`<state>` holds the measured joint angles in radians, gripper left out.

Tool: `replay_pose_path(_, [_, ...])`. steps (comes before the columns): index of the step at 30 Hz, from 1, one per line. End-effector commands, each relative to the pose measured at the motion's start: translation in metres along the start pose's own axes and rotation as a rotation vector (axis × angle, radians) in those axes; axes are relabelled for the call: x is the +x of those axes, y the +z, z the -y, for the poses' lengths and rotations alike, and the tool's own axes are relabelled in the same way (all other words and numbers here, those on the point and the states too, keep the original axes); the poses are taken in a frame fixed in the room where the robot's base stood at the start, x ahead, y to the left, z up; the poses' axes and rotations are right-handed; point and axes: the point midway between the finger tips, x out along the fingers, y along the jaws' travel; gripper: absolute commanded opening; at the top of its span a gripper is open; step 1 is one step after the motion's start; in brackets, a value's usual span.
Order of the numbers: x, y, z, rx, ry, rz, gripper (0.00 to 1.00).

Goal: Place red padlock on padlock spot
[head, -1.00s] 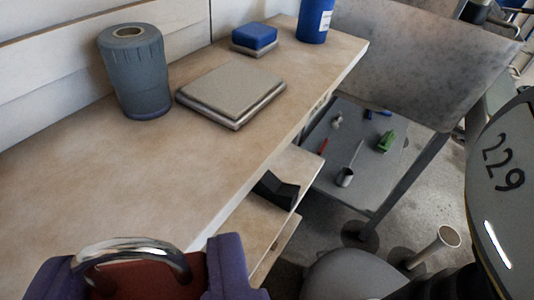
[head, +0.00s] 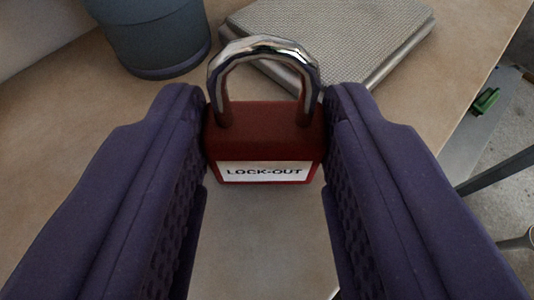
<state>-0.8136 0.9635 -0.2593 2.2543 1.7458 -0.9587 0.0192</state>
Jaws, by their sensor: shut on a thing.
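My gripper (head: 265,150) is shut on the red padlock (head: 264,140), one purple finger on each side of its body. The padlock is upright with its steel shackle (head: 262,52) at the top and a white "LOCK-OUT" label facing me. It is over or on the wooden bench top (head: 265,245); I cannot tell whether its base touches the wood. A flat grey plate on a metal base (head: 340,30) lies just behind the padlock, partly hidden by the shackle. No marking that names a padlock spot can be made out.
A blue-grey canister (head: 155,35) stands behind and to the left of the padlock. The bench edge runs down the right side, with a lower grey surface and a green object (head: 487,101) beyond it. Bare wood shows left of the gripper.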

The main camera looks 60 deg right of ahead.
Motion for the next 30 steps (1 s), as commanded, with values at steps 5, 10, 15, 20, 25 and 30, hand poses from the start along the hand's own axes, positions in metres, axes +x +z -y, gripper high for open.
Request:
replay_pose_path(5, [0.0,-0.001,0.0,0.001,0.0,-0.001,0.07])
replay_pose_path(10, [0.001,0.002,0.0,0.0,0.0,0.0,0.54])
replay_pose_path(15, [0.001,0.002,0.0,0.001,0.0,0.0,0.65])
replay_pose_path(20, [0.0,0.001,0.0,0.001,0.0,0.0,0.65])
replay_pose_path(25, [-0.015,-0.004,0.001,0.001,-0.003,0.0,0.65])
replay_pose_path(30, [-0.054,-0.006,0.001,0.0,-0.005,0.002,0.65])
